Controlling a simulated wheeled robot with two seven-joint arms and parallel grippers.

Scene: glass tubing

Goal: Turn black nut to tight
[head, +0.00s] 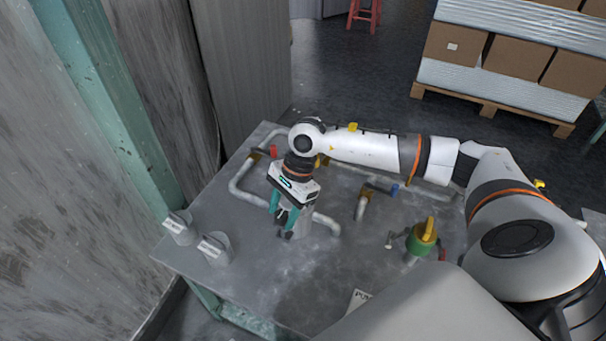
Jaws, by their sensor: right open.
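My right gripper (283,213) is over the left middle part of the grey table, pointing down, with teal fingers apart. Small dark parts show at and just below its fingertips, beside a grey pipe fitting (299,222). The black nut cannot be clearly told apart from the dark gripper parts there, and I cannot tell whether the fingers are around it or touching it. My left gripper is not in view.
The grey table (330,275) carries bent pipes (240,183), a green valve with a yellow handle (424,238) and two grey fittings (214,248) at the left. A teal post (110,100) and wall stand left. Boxes (520,57) on a pallet are behind right.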

